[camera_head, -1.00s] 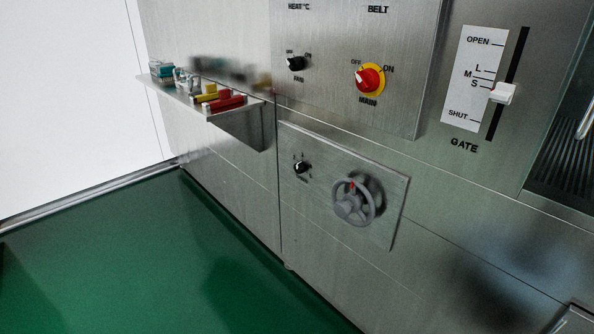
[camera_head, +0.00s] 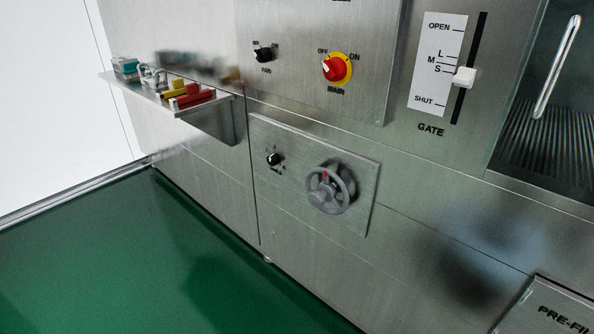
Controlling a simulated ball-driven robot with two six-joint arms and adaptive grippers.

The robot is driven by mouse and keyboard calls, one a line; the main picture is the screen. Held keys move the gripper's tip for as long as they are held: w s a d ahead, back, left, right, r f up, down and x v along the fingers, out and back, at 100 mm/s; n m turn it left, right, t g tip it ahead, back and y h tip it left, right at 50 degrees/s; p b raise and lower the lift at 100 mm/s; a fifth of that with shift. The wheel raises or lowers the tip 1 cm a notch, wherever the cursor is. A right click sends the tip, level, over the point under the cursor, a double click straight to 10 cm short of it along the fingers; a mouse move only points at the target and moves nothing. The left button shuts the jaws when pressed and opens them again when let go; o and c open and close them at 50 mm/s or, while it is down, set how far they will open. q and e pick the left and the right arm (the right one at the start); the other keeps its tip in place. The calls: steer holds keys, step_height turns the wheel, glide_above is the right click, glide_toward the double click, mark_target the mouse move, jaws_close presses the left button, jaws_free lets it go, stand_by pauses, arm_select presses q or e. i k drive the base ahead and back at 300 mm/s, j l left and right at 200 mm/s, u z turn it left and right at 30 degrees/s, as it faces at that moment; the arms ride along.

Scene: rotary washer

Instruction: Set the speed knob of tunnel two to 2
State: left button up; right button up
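A small black knob (camera_head: 274,159) with a white pointer sits on a lower metal plate (camera_head: 362,190) of the machine. Its labels are too small to read, so I cannot tell whether it is the speed knob of tunnel two. A grey handwheel (camera_head: 330,188) with a red mark at its top is to its right on the same plate. Another black knob (camera_head: 264,54), with an ON mark, is on the upper panel. Neither of my grippers shows in the head view.
A red MAIN switch (camera_head: 337,68) on yellow is on the upper panel. The white GATE slider (camera_head: 464,77) stands near S. A shelf (camera_head: 176,110) with coloured items juts out at left. A PRE-FIL-labelled panel (camera_head: 545,310) is at lower right. The green floor (camera_head: 150,260) is clear.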

mark_target(272, 160)
steer(key=i+j, duration=0.15)
steer(key=j, duration=0.25)
steer(key=i+j+z, duration=0.1)
steer(key=j, duration=0.3)
steer(key=i+j, duration=0.15)
steer(key=j, duration=0.25)
steer(key=i+j+z, duration=0.1)
steer(key=j, duration=0.3)
steer(key=i+j+z, duration=0.1)
steer(key=j, duration=0.35)
steer(key=i, duration=0.05)
